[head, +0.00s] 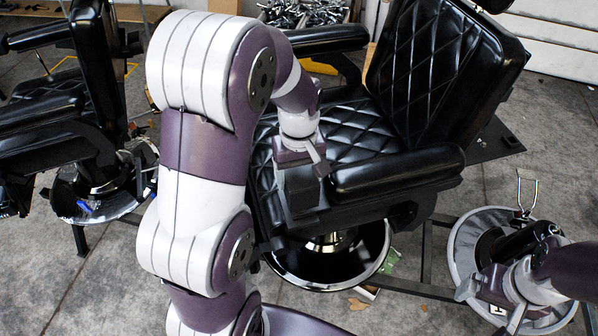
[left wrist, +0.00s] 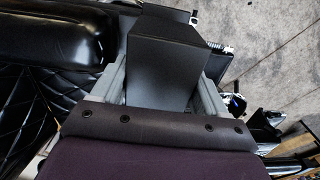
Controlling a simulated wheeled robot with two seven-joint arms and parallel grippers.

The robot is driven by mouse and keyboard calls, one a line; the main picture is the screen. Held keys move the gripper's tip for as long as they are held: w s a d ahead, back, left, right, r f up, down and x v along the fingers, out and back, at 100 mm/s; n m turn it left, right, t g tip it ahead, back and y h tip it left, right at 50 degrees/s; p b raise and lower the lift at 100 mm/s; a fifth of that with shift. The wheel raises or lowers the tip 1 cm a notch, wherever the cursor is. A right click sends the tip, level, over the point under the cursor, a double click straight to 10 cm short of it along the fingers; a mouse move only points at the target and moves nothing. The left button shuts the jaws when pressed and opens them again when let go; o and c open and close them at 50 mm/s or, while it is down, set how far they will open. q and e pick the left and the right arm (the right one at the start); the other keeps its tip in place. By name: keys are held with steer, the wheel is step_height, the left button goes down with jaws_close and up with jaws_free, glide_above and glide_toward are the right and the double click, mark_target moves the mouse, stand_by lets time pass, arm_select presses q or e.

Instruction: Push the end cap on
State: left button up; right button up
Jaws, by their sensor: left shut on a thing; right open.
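My left gripper (head: 302,200) points down beside the front of the chair's near armrest (head: 395,172). It is shut on a dark, box-shaped piece, which looks like the end cap (left wrist: 165,60). In the left wrist view the piece sits between the two grey fingers, its flat black face showing. The padded armrest is close beside it in the head view. Whether the piece touches the chair frame cannot be told. My right gripper (head: 491,304) is open and empty at the lower right, above a round grey-rimmed tray.
The black quilted chair seat (head: 352,135) and backrest (head: 440,60) lie behind my left gripper. Another black chair (head: 60,110) stands at the left. A parts bin (head: 305,12) is at the back.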

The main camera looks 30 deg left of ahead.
mark_target(298, 171)
arm_select(q)
steer(key=shift+f+b, duration=1.8)
steer(key=shift+f, duration=0.8)
steer(key=o, duration=1.2)
step_height(298, 171, up, 4)
steer(key=shift+w+a+r+b, duration=0.1)
steer(key=shift+w+r+b, duration=0.05)
steer(key=shift+b, duration=0.7)
steer(key=r+p, duration=0.2)
steer(key=r, duration=0.2)
steer(key=r+p, duration=0.3)
steer(key=shift+s+r, duration=0.2)
steer(key=shift+r, duration=0.2)
steer(key=shift+r+p, duration=0.45)
steer(key=shift+p, duration=0.15)
steer(key=shift+f, duration=0.15)
